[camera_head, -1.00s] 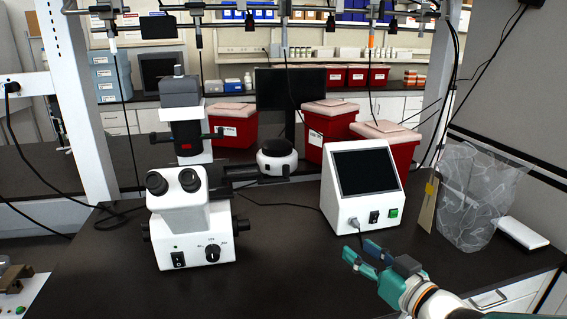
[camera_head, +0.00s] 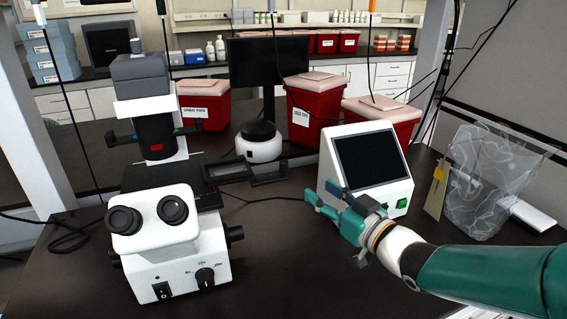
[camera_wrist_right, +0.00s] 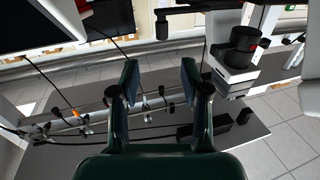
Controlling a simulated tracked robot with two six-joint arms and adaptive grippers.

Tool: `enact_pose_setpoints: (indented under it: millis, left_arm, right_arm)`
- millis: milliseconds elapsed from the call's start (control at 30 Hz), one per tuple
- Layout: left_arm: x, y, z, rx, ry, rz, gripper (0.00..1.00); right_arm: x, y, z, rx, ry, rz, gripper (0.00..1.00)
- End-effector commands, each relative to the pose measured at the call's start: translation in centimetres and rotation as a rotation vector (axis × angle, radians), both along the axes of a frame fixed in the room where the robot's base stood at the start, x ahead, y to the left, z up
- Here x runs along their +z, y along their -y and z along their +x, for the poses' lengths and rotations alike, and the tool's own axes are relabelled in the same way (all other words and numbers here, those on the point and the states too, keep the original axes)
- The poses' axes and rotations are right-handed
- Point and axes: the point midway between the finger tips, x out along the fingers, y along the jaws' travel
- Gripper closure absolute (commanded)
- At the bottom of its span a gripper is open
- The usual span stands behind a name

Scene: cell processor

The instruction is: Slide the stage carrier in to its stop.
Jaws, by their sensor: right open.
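The white microscope (camera_head: 165,235) stands at the left of the dark bench, eyepieces facing me. The stage carrier seems to be the black frame (camera_head: 230,172) reaching out from the microscope's right side; I cannot tell how far it is from its stop. My right gripper (camera_head: 325,198) is open and empty, to the right of the frame and apart from it, in front of the white screen box. In the right wrist view its two fingers (camera_wrist_right: 160,85) are spread with nothing between them. Part of the microscope (camera_wrist_right: 235,62) shows there at right. My left gripper is out of view.
The white box with a dark screen (camera_head: 368,165) stands behind my right gripper. A white round device with a black top (camera_head: 262,150) sits behind the frame. Red bins (camera_head: 312,115) stand at the back, a clear bag (camera_head: 485,185) at right. The bench front middle is clear.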

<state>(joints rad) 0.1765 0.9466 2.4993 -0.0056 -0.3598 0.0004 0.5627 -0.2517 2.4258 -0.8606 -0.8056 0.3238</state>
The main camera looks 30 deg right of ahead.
Motion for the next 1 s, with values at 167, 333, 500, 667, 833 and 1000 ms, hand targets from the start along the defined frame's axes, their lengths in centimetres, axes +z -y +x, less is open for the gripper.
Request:
enact_pose_setpoints:
  millis: [167,333,500,667,833,1000]
  left_arm:
    - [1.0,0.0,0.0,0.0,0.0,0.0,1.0]
    - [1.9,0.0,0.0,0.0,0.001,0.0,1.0]
    - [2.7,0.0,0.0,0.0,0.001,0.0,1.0]
    - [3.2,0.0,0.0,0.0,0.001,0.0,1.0]
    - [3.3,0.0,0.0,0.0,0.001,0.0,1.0]
    - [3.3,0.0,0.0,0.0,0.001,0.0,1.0]
  right_arm:
    - [0.2,-0.5,4.3,0.013,-0.002,0.003,0.54]
    - [0.2,-0.8,8.1,0.014,-0.003,0.002,0.54]
    - [0.1,-0.9,11.2,0.014,-0.002,0.002,0.54]
    - [0.1,-0.9,13.0,0.013,-0.001,0.001,0.54]
    - [0.0,-0.9,13.7,0.012,0.0,0.001,0.54]
    - [0.0,-0.9,13.8,0.012,0.0,0.001,0.54]
